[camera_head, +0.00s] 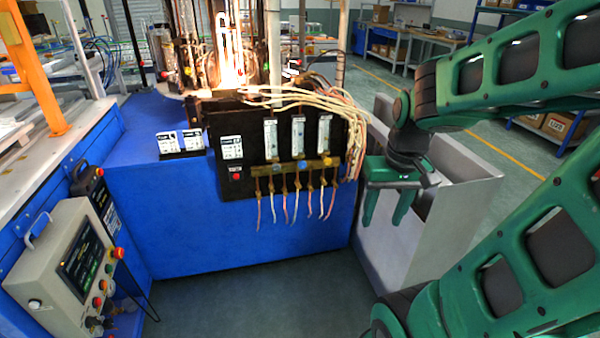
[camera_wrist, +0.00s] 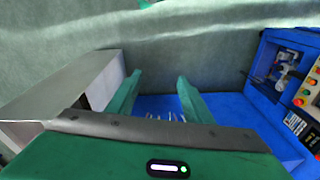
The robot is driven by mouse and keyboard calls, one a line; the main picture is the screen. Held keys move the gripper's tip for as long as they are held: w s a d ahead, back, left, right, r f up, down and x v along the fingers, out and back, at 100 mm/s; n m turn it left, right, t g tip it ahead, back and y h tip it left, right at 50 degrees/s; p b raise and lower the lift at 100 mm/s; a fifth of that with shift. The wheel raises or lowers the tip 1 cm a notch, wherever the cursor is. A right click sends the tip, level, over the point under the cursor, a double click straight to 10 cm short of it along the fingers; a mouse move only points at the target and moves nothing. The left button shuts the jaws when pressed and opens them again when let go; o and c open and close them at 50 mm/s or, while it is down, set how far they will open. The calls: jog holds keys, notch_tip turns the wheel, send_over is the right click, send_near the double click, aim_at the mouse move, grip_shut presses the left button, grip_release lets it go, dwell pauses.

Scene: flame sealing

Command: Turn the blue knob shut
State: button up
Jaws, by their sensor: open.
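The blue knob (camera_head: 302,163) is small and sits below the middle flow meter on the black gas panel (camera_head: 255,140) in the head view. A yellow knob (camera_head: 327,160) is to its right. How far the blue knob is turned is too small to tell. My gripper (camera_head: 387,208) is to the right of the panel, pointing down, apart from the knobs and beside the grey bin. Its two green fingers are spread and empty. The fingers also show in the wrist view (camera_wrist: 158,80), where the knob cannot be made out.
Thin hoses (camera_head: 295,205) hang below the panel's brass valves, and pale cables (camera_head: 325,98) loop over its top. A flame burns above the blue bench (camera_head: 190,235). The grey bin (camera_head: 385,255) stands right of the bench. A control box (camera_head: 70,265) is at the left. The floor in front is clear.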

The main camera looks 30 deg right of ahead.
jog(key=w+d+f+n+t, duration=0.1)
jog(key=w+f+t, duration=0.15)
jog(key=w, duration=0.75)
jog(key=w+f+n+t, duration=0.1)
jog(key=w+f+t, duration=0.15)
jog(key=w, duration=0.75)
jog(key=t+h, duration=0.5)
jog(key=t, duration=0.6)
send_near(303, 166)
jog(key=shift+x, duration=2.8)
jog(key=shift+w+d, duration=0.15)
jog(key=shift+w, duration=0.5)
jog(key=shift+w+d, duration=0.2)
jog(key=shift+w, duration=0.35)
